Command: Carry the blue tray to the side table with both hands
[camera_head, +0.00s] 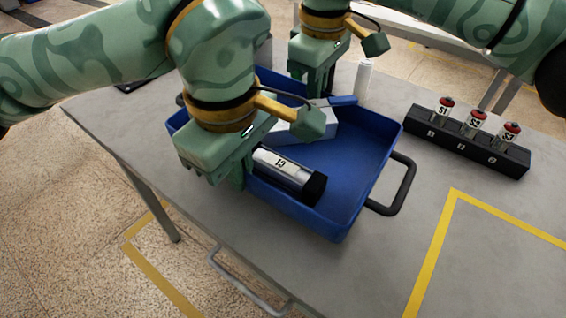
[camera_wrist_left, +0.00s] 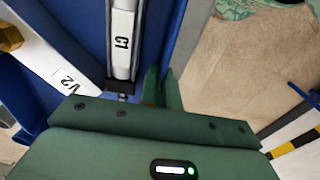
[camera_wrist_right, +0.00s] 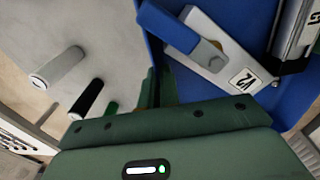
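The blue tray (camera_head: 362,180) is at the grey table, with a black handle (camera_head: 405,185) on its right end. Inside lie a silver and black cylinder marked C1 (camera_head: 287,172) and a white block marked V2 (camera_wrist_right: 215,60) with a blue lever. My left gripper (camera_wrist_left: 162,88) is at the near long wall, its fingers close together on either side of it. My right gripper (camera_wrist_right: 157,87) is likewise closed about the far wall. Both fingertips are largely hidden in the head view. I cannot tell whether the tray rests on the table or is slightly raised.
A black rack (camera_head: 465,142) with bottles S1, S2 and S3 stands right of the tray on the table (camera_head: 430,215). A white bottle (camera_head: 363,78) stands behind the tray. Yellow tape (camera_head: 430,255) marks the clear table area at the right.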

